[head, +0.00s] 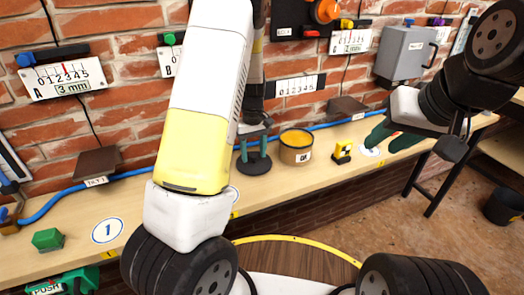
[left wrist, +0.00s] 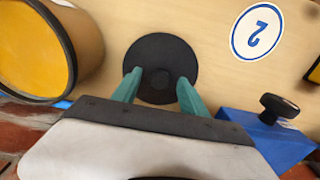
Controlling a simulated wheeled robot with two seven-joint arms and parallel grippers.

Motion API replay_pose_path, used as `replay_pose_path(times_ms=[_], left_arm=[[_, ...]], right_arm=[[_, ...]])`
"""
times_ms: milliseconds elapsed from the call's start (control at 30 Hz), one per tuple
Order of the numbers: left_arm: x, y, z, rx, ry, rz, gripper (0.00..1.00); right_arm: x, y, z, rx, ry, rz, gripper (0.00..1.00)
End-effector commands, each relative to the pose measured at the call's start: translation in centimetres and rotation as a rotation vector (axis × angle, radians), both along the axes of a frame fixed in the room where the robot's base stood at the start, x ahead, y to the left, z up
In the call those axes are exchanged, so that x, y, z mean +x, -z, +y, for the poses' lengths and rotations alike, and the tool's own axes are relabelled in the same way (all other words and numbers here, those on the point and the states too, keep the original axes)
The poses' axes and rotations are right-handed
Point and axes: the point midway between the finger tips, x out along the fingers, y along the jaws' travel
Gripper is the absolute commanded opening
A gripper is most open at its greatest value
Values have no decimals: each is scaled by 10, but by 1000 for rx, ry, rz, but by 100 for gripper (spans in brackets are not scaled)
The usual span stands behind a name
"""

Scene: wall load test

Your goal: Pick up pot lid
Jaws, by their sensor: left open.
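The pot lid is a round dark disc (head: 253,167) with a knob in its middle, lying on the wooden bench. In the left wrist view the lid (left wrist: 160,46) is ahead of the fingers. My left gripper (head: 254,149) is over the lid, open, with its teal fingers (left wrist: 159,78) on either side of the knob. Whether the fingers touch the lid cannot be told. My right gripper (head: 391,141) is over the bench at the right, its green fingers apart, with nothing seen held.
A tub with a yellow top (head: 296,146) stands close right of the lid and also shows in the left wrist view (left wrist: 38,50). A yellow-black block (head: 342,152) is further right. A blue object with a black knob (left wrist: 265,135) is close by. A green block (head: 48,239) sits far left.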

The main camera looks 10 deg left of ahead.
Motion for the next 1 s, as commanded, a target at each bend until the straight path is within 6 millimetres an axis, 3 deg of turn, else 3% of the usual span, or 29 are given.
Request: replay_pose_path(times_ms=[100,367,767,1000], left_arm=[[0,0,0,0,0,0,51],[0,0,0,0,1,0,0],[0,-4,0,0,1,0,0],[0,-27,-1,-2,1,-1,0]], right_arm=[[0,0,0,0,0,0,35],[0,0,0,0,0,0,35],[0,0,0,0,0,0,35],[0,0,0,0,0,0,35]])
